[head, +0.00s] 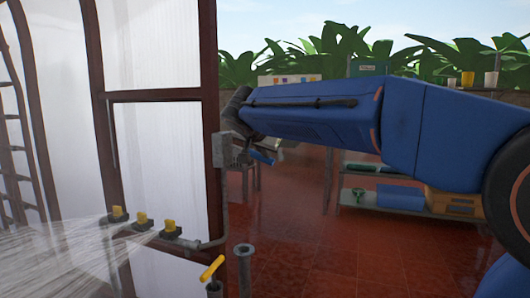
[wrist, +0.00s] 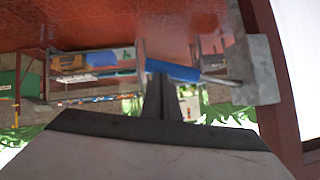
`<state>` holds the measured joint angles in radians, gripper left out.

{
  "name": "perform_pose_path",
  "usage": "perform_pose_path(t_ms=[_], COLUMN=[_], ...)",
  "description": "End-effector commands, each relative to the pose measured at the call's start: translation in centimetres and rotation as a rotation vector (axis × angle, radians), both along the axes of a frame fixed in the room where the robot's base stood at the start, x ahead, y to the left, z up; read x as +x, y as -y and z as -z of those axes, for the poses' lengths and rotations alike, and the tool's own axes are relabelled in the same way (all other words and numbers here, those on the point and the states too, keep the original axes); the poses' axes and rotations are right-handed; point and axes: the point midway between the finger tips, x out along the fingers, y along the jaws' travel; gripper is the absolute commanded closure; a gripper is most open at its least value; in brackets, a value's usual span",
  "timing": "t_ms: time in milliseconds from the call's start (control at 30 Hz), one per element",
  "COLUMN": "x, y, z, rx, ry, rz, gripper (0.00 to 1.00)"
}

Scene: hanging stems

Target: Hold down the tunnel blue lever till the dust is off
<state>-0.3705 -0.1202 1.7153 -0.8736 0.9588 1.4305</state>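The blue lever (head: 262,157) sticks out from a grey box (head: 224,149) on the brown tunnel post, angled downward. In the wrist view, which is upside down, the blue lever (wrist: 172,70) runs on a metal rod to the grey box (wrist: 254,70). My gripper (wrist: 162,82) has its dark fingers together, with the tips at the lever's blue grip; they look to be touching it. In the head view my gripper is mostly hidden behind my blue arm. White spray comes from the yellow-topped nozzles (head: 143,219) at the tunnel's foot. No dust can be made out.
A yellow-handled lever (head: 211,268) on a pipe stands in front of the tunnel. A grey post (head: 244,257) stands beside it. A metal shelf (head: 390,207) with crates is behind my arm. The red tiled floor (head: 300,250) is open in the middle.

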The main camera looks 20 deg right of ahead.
Motion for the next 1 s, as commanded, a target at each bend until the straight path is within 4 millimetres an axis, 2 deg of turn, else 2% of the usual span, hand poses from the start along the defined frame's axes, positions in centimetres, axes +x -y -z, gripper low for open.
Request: perform_pose_path(t_ms=[33,767,867,1000], x=[0.2,0.2,0.2,0.1], y=[0.1,0.1,0.2,0.8], z=[0.6,0.6,0.4,-0.9], rx=[-0.004,-0.004,-0.003,-0.002], ry=[-0.009,-0.009,-0.008,-0.004], rz=[0.003,0.003,0.004,0.004], gripper=[1.00,1.00,1.00,1.00])
